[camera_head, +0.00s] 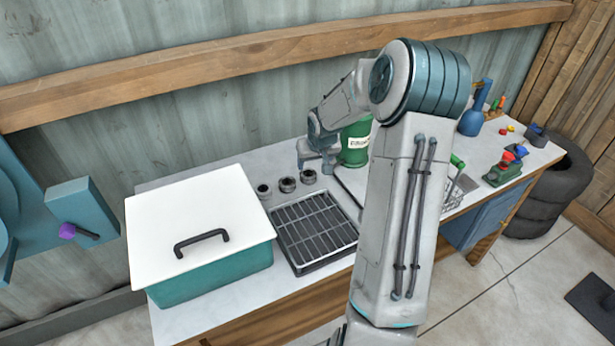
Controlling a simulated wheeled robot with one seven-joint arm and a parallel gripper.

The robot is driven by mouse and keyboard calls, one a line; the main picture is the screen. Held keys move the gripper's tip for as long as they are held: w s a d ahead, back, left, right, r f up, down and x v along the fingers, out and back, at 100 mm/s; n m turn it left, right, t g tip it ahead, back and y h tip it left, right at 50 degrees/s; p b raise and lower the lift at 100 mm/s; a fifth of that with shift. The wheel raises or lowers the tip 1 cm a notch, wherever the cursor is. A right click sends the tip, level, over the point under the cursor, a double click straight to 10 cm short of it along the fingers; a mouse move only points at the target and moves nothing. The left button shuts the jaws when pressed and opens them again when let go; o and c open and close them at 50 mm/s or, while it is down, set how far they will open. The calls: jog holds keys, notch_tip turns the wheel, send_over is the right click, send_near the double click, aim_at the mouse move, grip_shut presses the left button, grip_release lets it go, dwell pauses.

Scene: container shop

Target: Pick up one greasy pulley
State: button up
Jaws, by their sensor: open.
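Three small dark ring-shaped pulleys stand in a slanting row on the white bench top: a left pulley (264,191), a middle pulley (287,184) and a right pulley (308,177). Whether they are greasy is too small to tell. My gripper (317,170) is open and points down beside the right pulley, close to it at its upper right. No pulley is seen between its fingers. Whether it touches the right pulley I cannot tell. My arm hides the bench to the right of the gripper.
A teal bin with a white lid (150,222) stands at the left. A black slatted tray (290,262) lies in front of the pulleys. A green can (355,150) stands just behind the gripper. Tools and a wire basket (453,197) are farther right.

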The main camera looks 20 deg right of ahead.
aim_at(310, 171)
jog(key=shift+a+p+x, duration=0.1)
jog(key=shift+p+x, duration=0.2)
jog(key=shift+x, duration=1.55)
jog(key=shift+a+p+x, duration=0.15)
jog(key=shift+p+x, duration=0.1)
jog(key=shift+x, duration=1.6)
jog(key=c, duration=0.9)
